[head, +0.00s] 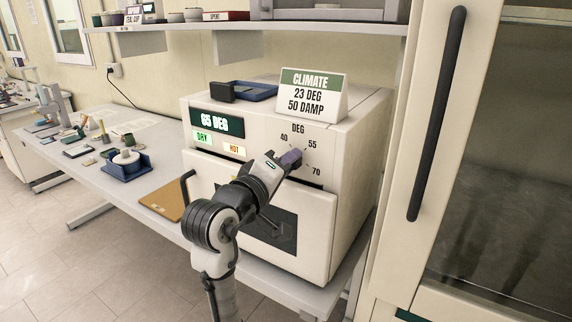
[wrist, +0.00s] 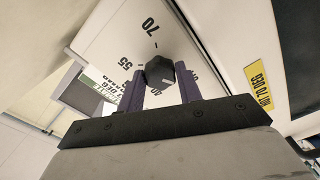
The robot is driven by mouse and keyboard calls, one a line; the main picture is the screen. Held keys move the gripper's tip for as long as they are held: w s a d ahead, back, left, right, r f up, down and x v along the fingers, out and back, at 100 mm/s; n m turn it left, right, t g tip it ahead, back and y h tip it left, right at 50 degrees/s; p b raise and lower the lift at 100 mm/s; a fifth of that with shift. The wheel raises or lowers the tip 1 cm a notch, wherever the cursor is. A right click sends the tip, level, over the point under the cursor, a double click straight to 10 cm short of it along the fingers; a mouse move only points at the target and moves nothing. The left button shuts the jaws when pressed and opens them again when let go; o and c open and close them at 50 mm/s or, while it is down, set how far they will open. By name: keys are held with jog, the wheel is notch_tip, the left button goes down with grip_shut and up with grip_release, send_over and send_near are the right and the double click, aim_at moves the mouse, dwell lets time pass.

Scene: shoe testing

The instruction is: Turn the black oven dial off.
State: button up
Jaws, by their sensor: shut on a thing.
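The black oven dial (wrist: 160,70) shows in the wrist view between the tips of my two purple-grey fingers. My gripper (head: 290,160) is shut on it at the upper right of the white oven's front (head: 315,225). In the head view the fingers mostly hide the dial. The scale around it reads 40, 55 and 70 under "DEG". Where the dial points is hard to tell. The oven display (head: 217,123) reads "65 DEG", with a green "DRY" label and an orange "HOT" label below it.
A climate sign (head: 310,95) and a blue tray (head: 250,91) stand on the oven. A tall cabinet with a black handle (head: 437,115) stands close on the right. A cluttered bench (head: 110,180) extends left.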

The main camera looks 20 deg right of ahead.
dwell(0.3)
jog(key=o, duration=1)
jog(key=b+v, duration=0.4)
jog(key=v, duration=1)
jog(key=shift+d, duration=0.1)
